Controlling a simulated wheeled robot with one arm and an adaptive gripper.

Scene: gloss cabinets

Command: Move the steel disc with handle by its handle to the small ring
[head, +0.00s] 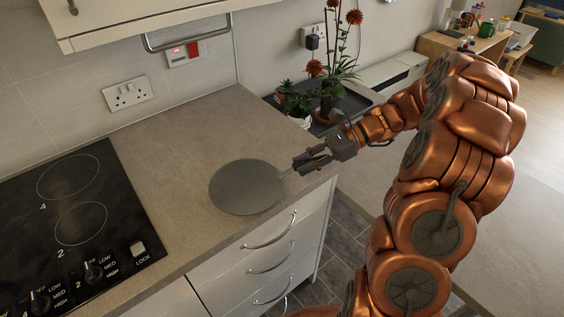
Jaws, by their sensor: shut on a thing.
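The steel disc (245,187) is a flat grey round plate at the right part of the worktop. It looks level; whether it touches the worktop or hangs just above it I cannot tell. Its short thin handle (286,174) points right, towards my gripper. My gripper (298,165) is shut on the handle, coming from the right; its fingers hide the handle's end. The small ring (81,223) is the lower outlined ring on the black hob (125,215), marked 2, left of the disc. The ring marked 4 (68,176) above it looks slightly larger. Both rings are empty.
The grey worktop (170,130) between disc and hob is clear. Hob knobs (93,271) sit at the front. A wall cabinet with a rail (188,36) hangs above the back. Potted plants (326,100) stand beyond the worktop's right end. Drawer handles (270,232) stick out below.

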